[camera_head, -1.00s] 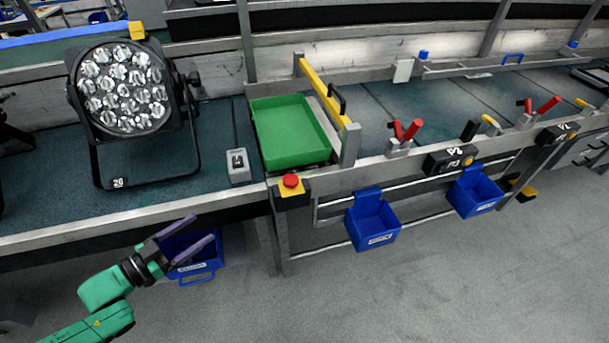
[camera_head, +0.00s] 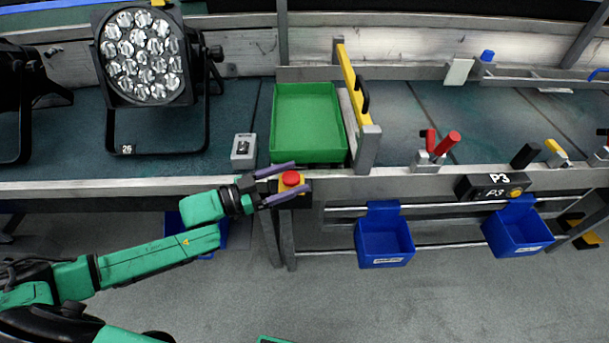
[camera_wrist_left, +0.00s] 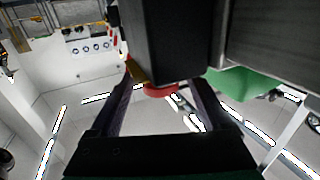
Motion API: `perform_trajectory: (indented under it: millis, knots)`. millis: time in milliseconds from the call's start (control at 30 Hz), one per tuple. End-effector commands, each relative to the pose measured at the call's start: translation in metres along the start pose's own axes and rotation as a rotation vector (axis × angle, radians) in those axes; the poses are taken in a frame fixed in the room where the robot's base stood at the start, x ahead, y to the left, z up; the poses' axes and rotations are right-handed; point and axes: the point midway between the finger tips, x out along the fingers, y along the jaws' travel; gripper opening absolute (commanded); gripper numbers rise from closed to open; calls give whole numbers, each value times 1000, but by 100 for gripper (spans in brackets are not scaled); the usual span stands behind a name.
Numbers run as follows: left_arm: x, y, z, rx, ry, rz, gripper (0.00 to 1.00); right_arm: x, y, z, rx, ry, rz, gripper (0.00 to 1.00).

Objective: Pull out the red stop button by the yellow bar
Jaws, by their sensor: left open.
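The red stop button (camera_head: 291,178) sits on a yellow and black box at the front edge of the bench, below the green tray. The yellow bar (camera_head: 349,72) with a black handle stands to the right of the tray. My left gripper (camera_head: 284,183) is open, with its two purple fingers on either side of the button in the head view. In the left wrist view, the red button (camera_wrist_left: 160,91) shows between the fingers, partly hidden by the dark box. I cannot tell whether the fingers touch it. My right gripper is not in view.
A green tray (camera_head: 306,120) lies on the bench. A grey switch box (camera_head: 243,148) and a large stage light (camera_head: 141,57) stand to the left. Blue bins (camera_head: 384,241) hang below the bench front.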

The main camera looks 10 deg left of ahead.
Motion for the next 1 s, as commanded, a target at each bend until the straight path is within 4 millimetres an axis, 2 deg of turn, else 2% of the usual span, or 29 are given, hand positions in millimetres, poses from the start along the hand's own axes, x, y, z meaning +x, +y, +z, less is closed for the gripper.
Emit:
perform_trajectory:
  millis: [100,200,467,567,600,700,867,1000]
  knots:
    - [23,0,-2,2,3,0,82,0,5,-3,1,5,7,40]
    - [33,0,-1,1,0,0,82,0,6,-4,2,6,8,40]
    - [35,0,0,0,-2,0,82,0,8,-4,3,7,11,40]
    - [35,0,0,0,-2,0,47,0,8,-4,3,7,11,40]
    - [35,0,0,0,-2,0,32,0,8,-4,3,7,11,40]
    - [35,0,0,0,-2,0,0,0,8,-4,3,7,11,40]
    - [35,0,0,0,-2,0,0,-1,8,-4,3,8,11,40]
    - [35,0,-14,0,-2,-1,0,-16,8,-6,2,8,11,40]
